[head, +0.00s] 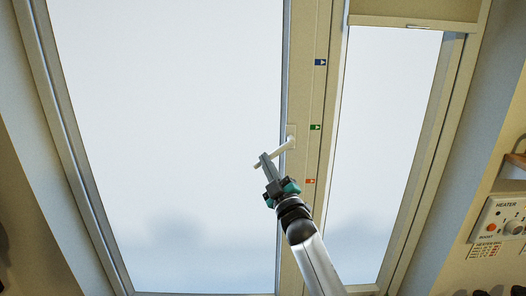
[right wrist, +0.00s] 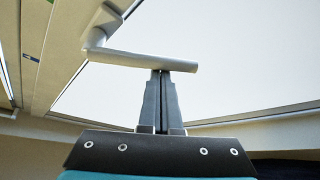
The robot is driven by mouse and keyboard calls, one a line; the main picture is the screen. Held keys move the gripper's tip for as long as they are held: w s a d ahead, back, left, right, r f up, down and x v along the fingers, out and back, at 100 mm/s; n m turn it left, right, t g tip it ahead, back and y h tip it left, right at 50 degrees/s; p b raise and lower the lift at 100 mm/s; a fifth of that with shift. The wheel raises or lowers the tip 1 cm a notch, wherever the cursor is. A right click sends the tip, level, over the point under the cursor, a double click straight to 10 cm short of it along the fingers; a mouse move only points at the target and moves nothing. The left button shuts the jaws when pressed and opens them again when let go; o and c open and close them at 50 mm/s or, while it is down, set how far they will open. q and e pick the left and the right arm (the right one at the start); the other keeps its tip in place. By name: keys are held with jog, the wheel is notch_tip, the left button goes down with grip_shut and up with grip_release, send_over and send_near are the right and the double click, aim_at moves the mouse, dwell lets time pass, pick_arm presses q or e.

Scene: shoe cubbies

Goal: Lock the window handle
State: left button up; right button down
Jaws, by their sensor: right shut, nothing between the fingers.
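The white window handle (head: 279,151) is mounted on the cream frame post between the two panes. Its lever points left and slightly down from its pivot, across the edge of the large left pane. In the right wrist view, the handle (right wrist: 130,57) runs from its base at upper left to a free end right of centre. My right gripper (head: 263,157) is shut and empty. Its fingertips (right wrist: 160,73) meet the lever near the free end in the picture; I cannot tell whether they touch. My left gripper is not in view.
Blue (head: 320,62), green (head: 315,127) and red (head: 310,181) arrow stickers run down the post. A heater panel (head: 500,226) with a dial is at the right edge. The area left of the handle, in front of the left pane (head: 170,120), is clear.

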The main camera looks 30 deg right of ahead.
pick_arm(q)
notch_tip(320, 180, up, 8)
jog(key=p, duration=0.8)
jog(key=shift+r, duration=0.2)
pick_arm(e)
jog(key=s+d+f+n+g+y, duration=0.3)
jog(key=d+n+g, duration=0.1)
jog(key=n, duration=0.6)
jog(key=shift+d+f+n, duration=0.2)
jog(key=shift+d+n, duration=0.2)
jog(key=shift+d, duration=0.25)
jog(key=shift+s, duration=0.1)
